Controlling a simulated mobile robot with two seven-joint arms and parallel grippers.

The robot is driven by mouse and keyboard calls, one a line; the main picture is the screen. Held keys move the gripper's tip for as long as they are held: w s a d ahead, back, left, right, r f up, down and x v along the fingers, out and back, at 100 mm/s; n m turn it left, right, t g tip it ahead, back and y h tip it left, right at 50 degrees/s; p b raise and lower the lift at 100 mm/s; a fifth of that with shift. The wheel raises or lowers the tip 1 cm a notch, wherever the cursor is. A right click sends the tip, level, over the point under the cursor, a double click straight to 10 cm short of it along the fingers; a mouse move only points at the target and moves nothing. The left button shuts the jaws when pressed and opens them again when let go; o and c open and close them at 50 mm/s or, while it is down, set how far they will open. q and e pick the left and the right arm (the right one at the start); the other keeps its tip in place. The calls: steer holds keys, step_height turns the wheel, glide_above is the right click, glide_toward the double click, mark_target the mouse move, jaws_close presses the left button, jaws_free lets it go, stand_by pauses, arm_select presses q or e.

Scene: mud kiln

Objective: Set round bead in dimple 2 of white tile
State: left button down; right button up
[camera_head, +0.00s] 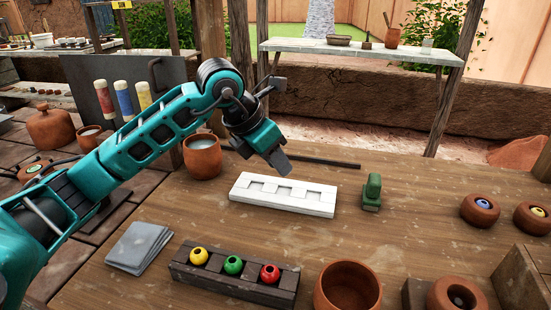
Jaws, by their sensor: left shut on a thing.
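The white tile (282,208) lies on the wooden table at the middle of the head view, with a row of shallow square recesses in its top. My left gripper (281,166) is just above and behind the tile's back edge, pointing down. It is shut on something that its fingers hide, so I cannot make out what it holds. Three round beads, yellow (199,257), green (233,265) and red (269,274), sit in a dark wooden rack (228,289) in front. The tile's recesses look empty. My right gripper is not in view.
A green block-like object (372,193) stands right of the tile, and a clay cup (203,157) left of it. A dark rod (325,162) lies behind. Grey sheets (140,247), a clay bowl (348,287) and clay pots (480,210) stand around.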

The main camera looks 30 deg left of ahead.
arm_select(q)
steer(key=shift+d+r, duration=0.1)
step_height(320, 180, down, 4)
steer(key=b, duration=0.3)
steer(key=shift+r, duration=0.1)
steer(key=shift+f, duration=0.3)
steer(key=shift+b, duration=0.3)
stand_by(0.5)
stand_by(0.4)
steer(key=c, duration=0.9)
jaws_free()
steer(key=shift+o, duration=0.2)
steer(key=shift+s+r, duration=0.1)
steer(key=shift+r, duration=0.05)
